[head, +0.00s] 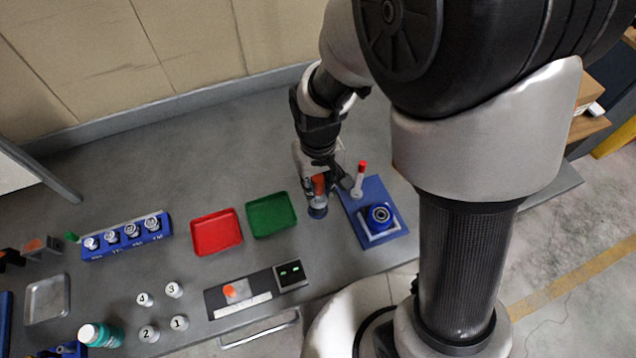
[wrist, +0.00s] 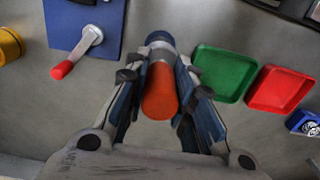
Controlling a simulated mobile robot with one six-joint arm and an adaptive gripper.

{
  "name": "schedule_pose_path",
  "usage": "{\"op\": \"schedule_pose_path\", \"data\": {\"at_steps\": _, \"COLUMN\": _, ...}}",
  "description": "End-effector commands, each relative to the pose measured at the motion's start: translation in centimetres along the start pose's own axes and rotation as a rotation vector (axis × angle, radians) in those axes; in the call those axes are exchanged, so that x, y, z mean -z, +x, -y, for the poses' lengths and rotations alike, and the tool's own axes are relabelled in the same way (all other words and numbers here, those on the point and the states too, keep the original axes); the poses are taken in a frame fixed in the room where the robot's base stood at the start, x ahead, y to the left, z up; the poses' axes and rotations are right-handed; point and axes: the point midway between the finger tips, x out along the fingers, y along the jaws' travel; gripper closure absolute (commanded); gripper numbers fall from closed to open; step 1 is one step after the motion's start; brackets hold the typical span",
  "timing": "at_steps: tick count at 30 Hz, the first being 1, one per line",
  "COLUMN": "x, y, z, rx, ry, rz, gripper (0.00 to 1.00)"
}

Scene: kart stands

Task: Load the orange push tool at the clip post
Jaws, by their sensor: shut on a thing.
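My gripper (head: 322,176) is shut on the orange push tool (head: 318,186), which has an orange handle, a grey band and a dark blue end. In the wrist view the tool (wrist: 160,94) lies between the fingers of my gripper (wrist: 162,66), orange end nearest the camera. In the head view its blue end points down, over the bench between the green tray and the blue crank board. Whether the blue end touches the bench, I cannot tell. I cannot identify a clip post with certainty in either view.
The blue board (head: 398,214) with a red-handled crank (head: 359,176) is close on the right. A green tray (head: 272,215) and a red tray (head: 216,232) are on the left. Beyond them are a blue rack (head: 127,237) and several numbered weights. The bench behind the trays is clear.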

Motion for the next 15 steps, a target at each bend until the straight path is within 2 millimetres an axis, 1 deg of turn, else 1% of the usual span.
{"op": "schedule_pose_path", "data": {"at_steps": 15, "x": 0.02, "y": 0.58, "z": 0.00, "rx": 0.000, "ry": 0.000, "rz": 0.000, "gripper": 1.00}}
